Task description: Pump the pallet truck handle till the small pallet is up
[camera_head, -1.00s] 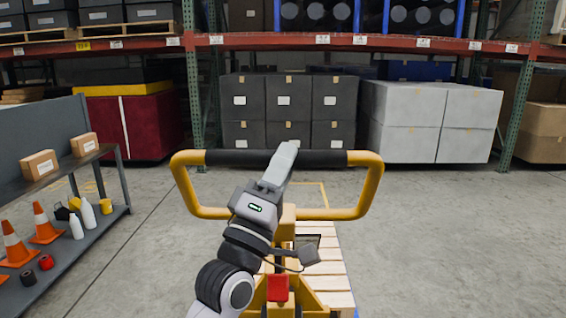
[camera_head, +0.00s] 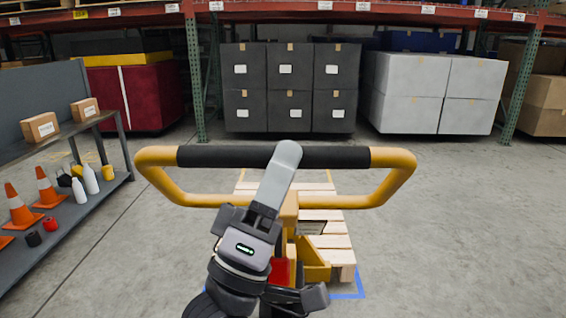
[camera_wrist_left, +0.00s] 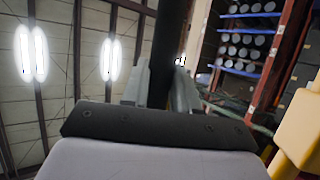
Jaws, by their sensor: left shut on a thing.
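The pallet truck handle (camera_head: 350,157) is a yellow loop with a black grip bar across its top, in the middle of the head view. My left gripper (camera_head: 283,160) is shut on the middle of the black bar. In the left wrist view the black bar (camera_wrist_left: 167,45) runs between the fingers of my left gripper (camera_wrist_left: 160,88). The small wooden pallet (camera_head: 338,242) lies beyond the handle, over the truck's forks, partly hidden by the handle and my arm. Its height above the floor is hard to tell. My right gripper is not in view.
A grey shelf cart (camera_head: 75,225) with orange cones, bottles and small boxes stands at the left. Blue floor marking (camera_head: 350,296) shows by the pallet's near corner. Racking with black totes (camera_head: 290,88) and white boxes (camera_head: 437,92) crosses the back. The floor at right is clear.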

